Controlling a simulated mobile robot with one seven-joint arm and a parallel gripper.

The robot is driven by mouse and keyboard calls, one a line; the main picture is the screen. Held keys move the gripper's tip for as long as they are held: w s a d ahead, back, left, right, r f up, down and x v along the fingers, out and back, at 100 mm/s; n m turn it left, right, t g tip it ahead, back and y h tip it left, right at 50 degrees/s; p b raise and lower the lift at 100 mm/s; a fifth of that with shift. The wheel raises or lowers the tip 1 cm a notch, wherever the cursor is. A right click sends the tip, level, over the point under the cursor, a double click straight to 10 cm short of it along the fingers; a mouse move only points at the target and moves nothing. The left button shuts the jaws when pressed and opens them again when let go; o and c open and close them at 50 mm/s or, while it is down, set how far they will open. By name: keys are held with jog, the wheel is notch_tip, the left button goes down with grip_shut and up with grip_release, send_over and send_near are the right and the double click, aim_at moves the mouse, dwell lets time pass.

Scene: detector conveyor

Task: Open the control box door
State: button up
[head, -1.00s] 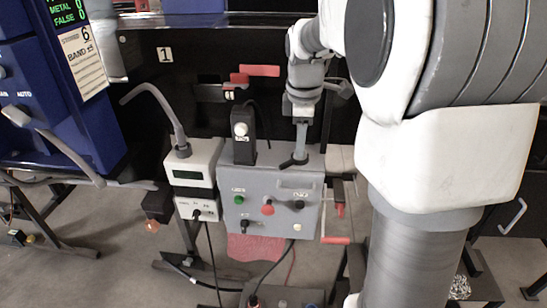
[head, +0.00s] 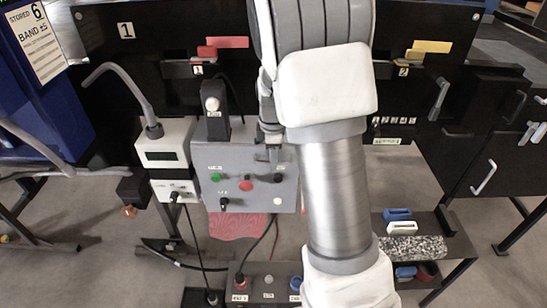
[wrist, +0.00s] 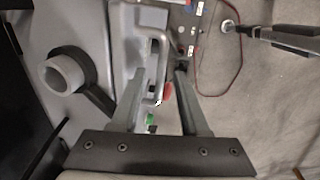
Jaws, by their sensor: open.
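A grey control box (head: 230,160) with green, red and black controls on its front stands left of my arm in the head view. I cannot tell which part of it is the door. My gripper (head: 272,156) is at the upper right of the box front, partly hidden by my arm. In the wrist view my gripper (wrist: 157,80) is open, its two fingers apart. A grey bar-shaped handle (wrist: 161,75) lies between the fingertips, with a red knob (wrist: 167,92) and a green button (wrist: 150,119) near it. I cannot tell whether the fingers touch the handle.
A white meter box (head: 165,155) with a grey curved arm stands left of the control box. A black cabinet (head: 500,150) with silver handles is at the right. A low shelf (head: 455,240) holds blue and white items. Cables hang below the box.

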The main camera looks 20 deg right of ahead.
grip_shut()
dwell(1.5)
